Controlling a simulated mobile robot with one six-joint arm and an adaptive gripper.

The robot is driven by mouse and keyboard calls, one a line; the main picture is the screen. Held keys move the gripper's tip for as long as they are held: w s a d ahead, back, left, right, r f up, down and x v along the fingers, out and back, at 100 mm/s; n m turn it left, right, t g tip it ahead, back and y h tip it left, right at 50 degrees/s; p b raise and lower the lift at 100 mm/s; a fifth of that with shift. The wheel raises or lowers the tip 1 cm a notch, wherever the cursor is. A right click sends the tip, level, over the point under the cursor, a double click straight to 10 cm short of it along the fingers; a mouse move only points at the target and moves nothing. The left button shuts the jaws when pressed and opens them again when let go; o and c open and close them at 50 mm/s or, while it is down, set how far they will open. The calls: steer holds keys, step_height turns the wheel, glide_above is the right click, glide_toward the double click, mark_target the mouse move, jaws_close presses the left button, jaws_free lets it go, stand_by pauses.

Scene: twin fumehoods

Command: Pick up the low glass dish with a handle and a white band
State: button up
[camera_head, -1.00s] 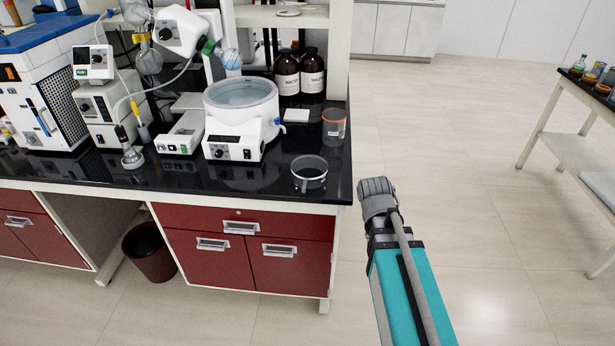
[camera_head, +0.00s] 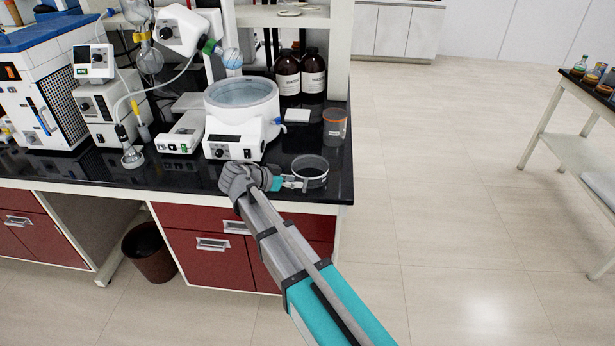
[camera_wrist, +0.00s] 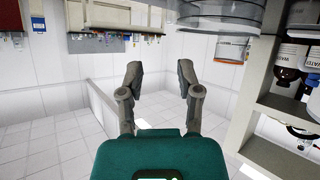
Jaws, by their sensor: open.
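The low glass dish (camera_head: 311,168) stands on the black bench top near its front right corner in the head view. It is clear and round with a pale band. My gripper (camera_head: 301,184) is at the near left side of the dish, with its fingers pointing right and open. The fingers overlap the dish's lower edge in the picture; I cannot tell whether they touch it. The handle is not clear there. In the wrist view, my open gripper (camera_wrist: 157,78) has nothing between its fingers, and a round glass wall, likely the dish (camera_wrist: 222,14), shows at the top right.
A beaker with an orange rim (camera_head: 335,127) stands just behind the dish. A white heating bath (camera_head: 241,118) stands to the left, with brown waste bottles (camera_head: 300,75) behind. The bench's right edge is close to the dish. Red drawers (camera_head: 205,243) are below my arm.

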steer(key=shift+m+t+h, duration=0.3)
steer(key=shift+m+t, duration=0.2)
steer(key=shift+t, duration=0.1)
steer(key=a, duration=0.1)
steer(key=a+r, duration=0.1)
steer(key=a, duration=0.1)
steer(key=shift+w+a+r, duration=0.1)
steer(key=shift+a+r, duration=0.15)
steer(key=shift+a, duration=0.15)
steer(key=b+x, duration=0.3)
steer(key=x, duration=0.4)
steer(key=shift+f, duration=0.2)
steer(key=shift+x, duration=0.8)
steer(key=shift+r, duration=0.1)
steer(key=shift+w+d+b, duration=0.1)
steer(key=shift+b, duration=0.2)
